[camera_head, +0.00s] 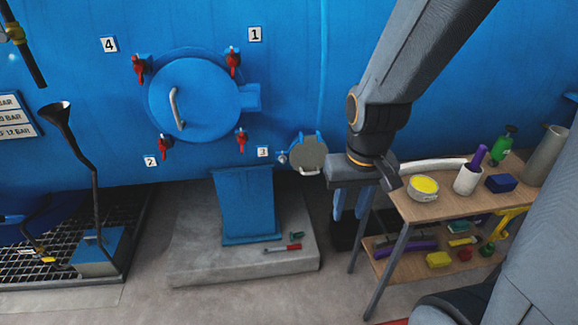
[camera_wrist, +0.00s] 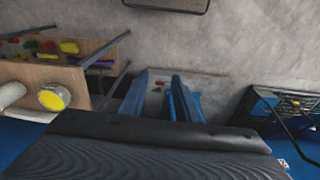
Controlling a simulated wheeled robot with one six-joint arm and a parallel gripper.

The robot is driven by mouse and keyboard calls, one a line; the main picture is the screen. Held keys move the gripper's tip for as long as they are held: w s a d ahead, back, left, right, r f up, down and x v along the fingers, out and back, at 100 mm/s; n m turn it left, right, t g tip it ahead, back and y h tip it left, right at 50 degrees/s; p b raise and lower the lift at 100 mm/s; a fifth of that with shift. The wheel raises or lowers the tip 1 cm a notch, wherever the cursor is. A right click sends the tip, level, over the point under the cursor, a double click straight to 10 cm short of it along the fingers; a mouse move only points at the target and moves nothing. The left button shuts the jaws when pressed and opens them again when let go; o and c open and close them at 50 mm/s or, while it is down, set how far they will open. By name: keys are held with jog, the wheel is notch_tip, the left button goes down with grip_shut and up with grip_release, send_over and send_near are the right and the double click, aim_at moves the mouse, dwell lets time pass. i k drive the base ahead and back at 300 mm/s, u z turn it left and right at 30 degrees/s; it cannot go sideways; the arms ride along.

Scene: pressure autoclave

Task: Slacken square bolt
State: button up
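The blue round hatch (camera_head: 195,98) is on the blue vessel wall, with a pale handle. Red-handled clamps (camera_head: 234,62) sit around it beside number plates 1 to 4. A smaller round grey cover (camera_head: 308,154) is at its lower right. I cannot tell which fastener is the square bolt. My gripper (camera_head: 350,217) points down in front of the vessel, right of the small cover and left of the wooden table. In the wrist view, its two blue fingers (camera_wrist: 160,82) are apart with nothing held between them.
The wooden table (camera_head: 425,210) holds a yellow-filled bowl (camera_head: 424,187) and bottles. A black funnel pipe (camera_head: 85,155) stands at left.

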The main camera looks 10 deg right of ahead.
aim_at(283, 158)
jog(key=z, duration=2.65)
jog(key=k, duration=1.25)
jog(key=u, duration=2.05)
